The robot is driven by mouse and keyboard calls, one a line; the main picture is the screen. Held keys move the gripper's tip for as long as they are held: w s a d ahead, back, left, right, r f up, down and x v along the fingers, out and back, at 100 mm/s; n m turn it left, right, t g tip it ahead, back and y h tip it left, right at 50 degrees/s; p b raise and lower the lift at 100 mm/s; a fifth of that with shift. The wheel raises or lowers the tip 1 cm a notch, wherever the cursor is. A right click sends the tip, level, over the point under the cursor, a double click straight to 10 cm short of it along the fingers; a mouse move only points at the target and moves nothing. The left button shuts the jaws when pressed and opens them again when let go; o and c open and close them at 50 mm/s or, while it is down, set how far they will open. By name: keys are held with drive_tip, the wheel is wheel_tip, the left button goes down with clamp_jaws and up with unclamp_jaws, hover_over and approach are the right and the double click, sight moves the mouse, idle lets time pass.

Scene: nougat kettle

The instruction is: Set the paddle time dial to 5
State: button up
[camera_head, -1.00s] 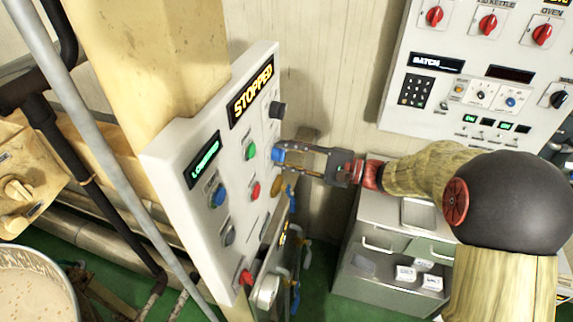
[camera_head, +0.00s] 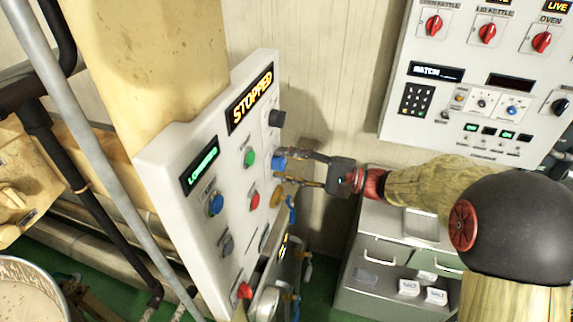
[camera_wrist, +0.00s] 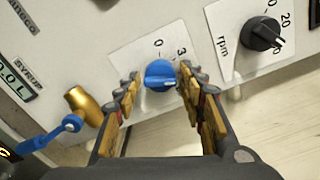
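A blue dial (camera_head: 279,163) with a scale showing 0 and 3 sits on the white control panel (camera_head: 170,160). In the wrist view the blue dial (camera_wrist: 160,75) lies between my fingertips, and a pale pointer mark shows on its lower face. The name of this dial is not readable. My gripper (camera_head: 287,167) is at the panel's right edge, with its fingers spread on either side of the dial. In the wrist view my gripper (camera_wrist: 159,78) is open, with small gaps between the fingers and the dial.
A black rpm dial (camera_wrist: 264,33) is up and right of the blue dial. A brass piece (camera_wrist: 83,105) and a blue-handled valve (camera_wrist: 50,135) are lower left. The panel also has a green button (camera_head: 249,157) and a red button (camera_head: 254,199). The display (camera_head: 250,98) reads STOPPED.

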drive_tip(key=shift+o, duration=0.8)
drive_tip(key=v, duration=1.2)
